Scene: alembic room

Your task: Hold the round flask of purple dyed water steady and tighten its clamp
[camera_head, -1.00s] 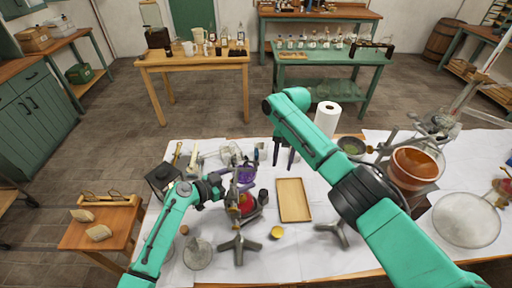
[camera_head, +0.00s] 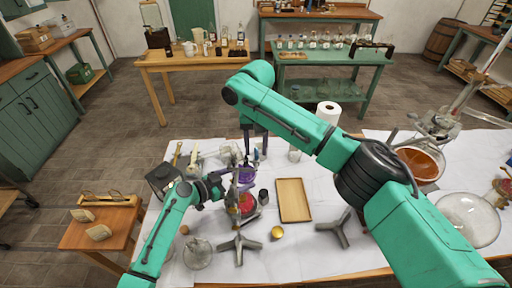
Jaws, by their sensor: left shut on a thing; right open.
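The round flask of purple dyed water (camera_head: 246,174) is clamped on a metal stand (camera_head: 238,242) at the table's left middle. Its clamp is too small and partly hidden to make out. My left gripper (camera_head: 226,186) is beside the flask at the stand's rod. It is shut, apparently on the flask, though its fingertips are hard to see. My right gripper (camera_head: 254,152) is open and empty, pointing down just behind and above the flask.
A red vessel (camera_head: 247,204), a dark jar (camera_head: 263,197) and a wooden tray (camera_head: 293,200) stand close to the right. A yellow lid (camera_head: 277,232) and another stand base (camera_head: 338,229) are in front. Glassware and an orange bowl (camera_head: 420,163) fill the right side.

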